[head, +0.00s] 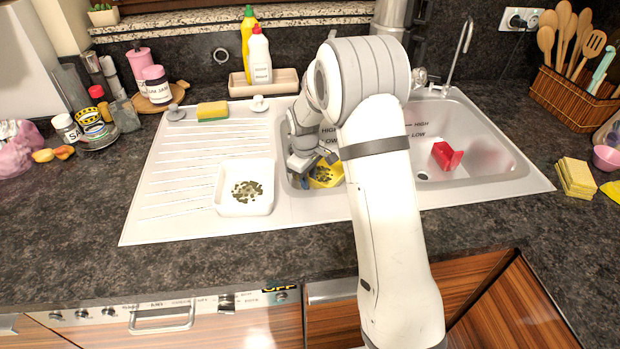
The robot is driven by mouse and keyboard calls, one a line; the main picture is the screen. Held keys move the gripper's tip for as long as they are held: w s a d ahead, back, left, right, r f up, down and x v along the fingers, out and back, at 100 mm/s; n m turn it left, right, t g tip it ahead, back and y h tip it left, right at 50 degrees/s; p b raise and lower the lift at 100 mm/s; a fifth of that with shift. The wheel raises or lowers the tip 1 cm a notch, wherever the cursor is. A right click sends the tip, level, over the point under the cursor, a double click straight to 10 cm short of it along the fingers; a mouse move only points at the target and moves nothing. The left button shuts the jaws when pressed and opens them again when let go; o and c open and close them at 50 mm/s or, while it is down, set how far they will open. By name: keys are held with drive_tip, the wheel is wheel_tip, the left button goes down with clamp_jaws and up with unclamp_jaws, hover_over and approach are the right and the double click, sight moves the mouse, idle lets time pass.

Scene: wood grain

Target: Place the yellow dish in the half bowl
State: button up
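The yellow dish (322,177) shows in the smaller left basin of the sink, which I take as the half bowl (299,183). Dark bits show on the dish, and my arm hides its right side. My gripper (324,160) is down at the basin, right at the dish's upper left edge. Whether the fingers are apart or closed on the rim is too small to tell. I cannot tell whether the dish rests on the basin floor.
A white square dish (228,206) with dark bits stands on the drainboard (165,212) to the left. A red object (446,155) lies in the larger right basin (490,160). A tray (284,82) with bottles, a sponge (212,110) and a tap (462,50) are behind.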

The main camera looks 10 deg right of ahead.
wheel_tip(320, 180, up, 11)
drive_tip(key=s+d+r+m, duration=0.1)
drive_tip(key=s+r+m, duration=0.2)
drive_tip(key=s, duration=0.7)
drive_tip(key=s+d+r+m+t+p, duration=0.1)
drive_tip(key=s+d+r+m, duration=0.1)
drive_tip(key=s, duration=0.9)
drive_tip(key=s+d+r+m+t+p, duration=0.1)
drive_tip(key=s+r+m, duration=0.3)
drive_tip(key=s, duration=0.7)
drive_tip(key=shift+d+r+y, duration=0.3)
drive_tip(key=shift+d+y, duration=0.05)
drive_tip(key=shift+y, duration=0.05)
